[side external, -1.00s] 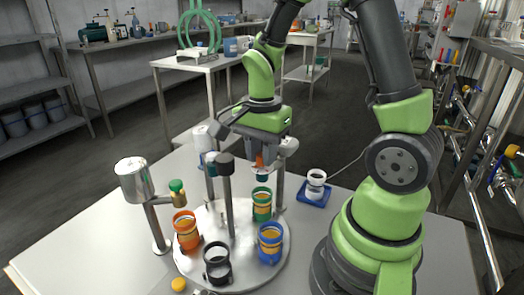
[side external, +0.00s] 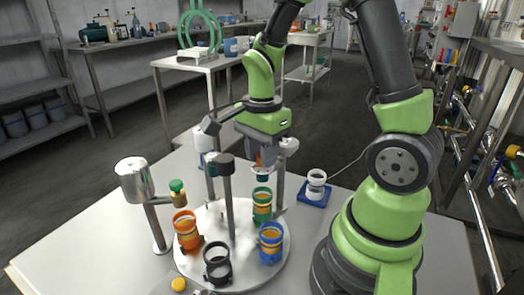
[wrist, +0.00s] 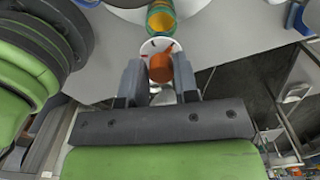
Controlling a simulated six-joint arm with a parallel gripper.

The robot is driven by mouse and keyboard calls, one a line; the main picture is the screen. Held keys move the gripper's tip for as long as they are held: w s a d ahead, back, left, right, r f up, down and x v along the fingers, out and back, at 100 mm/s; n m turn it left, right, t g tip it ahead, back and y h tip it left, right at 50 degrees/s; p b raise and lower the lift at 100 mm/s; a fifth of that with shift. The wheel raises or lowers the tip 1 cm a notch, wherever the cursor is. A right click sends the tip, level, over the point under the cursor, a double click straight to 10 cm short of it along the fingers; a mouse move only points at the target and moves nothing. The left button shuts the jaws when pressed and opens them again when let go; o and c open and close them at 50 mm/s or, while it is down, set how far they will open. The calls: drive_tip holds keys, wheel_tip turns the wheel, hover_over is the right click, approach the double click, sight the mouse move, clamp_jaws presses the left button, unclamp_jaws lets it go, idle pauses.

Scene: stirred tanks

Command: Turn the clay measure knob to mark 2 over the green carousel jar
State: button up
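The clay-coloured measure knob (wrist: 160,67) sits between the fingers of my gripper (wrist: 160,85) in the wrist view, with a white marked dial (wrist: 150,46) behind it. The fingers are close in on both sides of the knob and appear shut on it. The knob also shows under my gripper (side external: 266,150) in the side view. The mark it points to cannot be read. Below the knob, a teal outlet (side external: 262,177) hangs above the green jar (side external: 262,205) on the round carousel (side external: 213,222). The green jar shows at the top of the wrist view (wrist: 162,18).
The carousel also carries an orange jar (side external: 186,230), a blue jar (side external: 271,242) and a black holder (side external: 217,263). A dark-topped post (side external: 229,195) rises at the centre. A metal canister stand (side external: 133,182) stands left, a blue-based white device (side external: 315,188) right.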

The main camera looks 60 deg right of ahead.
drive_tip(key=o, duration=0.3)
wheel_tip(320, 180, up, 10)
idle(0.6)
drive_tip(key=s+a+r+n+t+y, duration=0.2)
drive_tip(key=s+a+r+n+t, duration=0.3)
drive_tip(key=n, duration=1.2)
drive_tip(key=s+a+t, duration=0.2)
drive_tip(key=s+a, duration=0.1)
drive_tip(key=a, duration=0.1)
drive_tip(key=shift+s+r, duration=0.2)
drive_tip(key=shift+s, duration=0.05)
